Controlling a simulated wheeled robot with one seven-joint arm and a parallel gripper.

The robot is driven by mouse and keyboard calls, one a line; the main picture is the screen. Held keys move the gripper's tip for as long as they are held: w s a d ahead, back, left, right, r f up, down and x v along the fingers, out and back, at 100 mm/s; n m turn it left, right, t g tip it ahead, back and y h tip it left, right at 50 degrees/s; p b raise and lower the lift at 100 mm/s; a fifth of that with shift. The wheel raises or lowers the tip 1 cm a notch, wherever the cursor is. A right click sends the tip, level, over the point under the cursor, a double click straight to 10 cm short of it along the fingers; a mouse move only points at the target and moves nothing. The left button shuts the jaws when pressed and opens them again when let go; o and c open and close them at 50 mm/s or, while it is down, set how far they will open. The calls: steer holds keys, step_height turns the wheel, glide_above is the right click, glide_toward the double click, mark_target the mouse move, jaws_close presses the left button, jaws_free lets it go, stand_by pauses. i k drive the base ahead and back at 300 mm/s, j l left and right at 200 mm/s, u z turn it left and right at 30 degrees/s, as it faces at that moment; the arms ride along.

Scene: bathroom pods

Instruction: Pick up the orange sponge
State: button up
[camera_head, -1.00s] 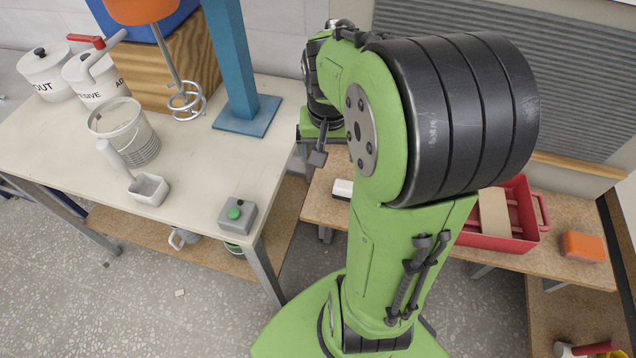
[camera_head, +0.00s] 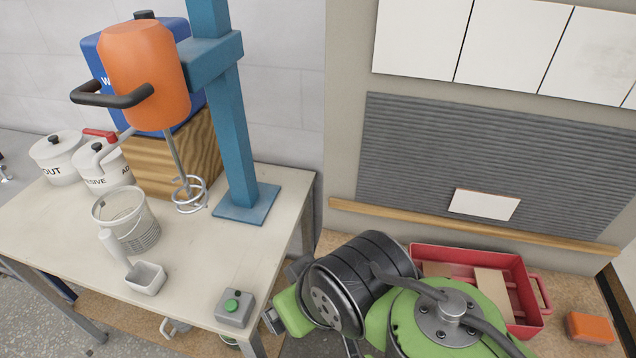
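The orange sponge (camera_head: 590,327) is a small orange block at the lower right of the head view. It lies on the brown wooden bench top, just right of the red tray. My green and black arm fills the bottom middle of the view, left of the sponge and apart from it. My gripper's fingers do not show; the end of the arm is hidden or out of the picture.
The red tray (camera_head: 537,319) holds tan pieces. A ribbed grey panel (camera_head: 420,150) with a white tile (camera_head: 484,205) stands behind. The left table (camera_head: 70,235) carries an orange mixer (camera_head: 145,75) on a blue stand, a bucket (camera_head: 127,220) and a green-button box (camera_head: 235,308).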

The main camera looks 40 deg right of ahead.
mark_target(582, 327)
steer(key=z, duration=3.6)
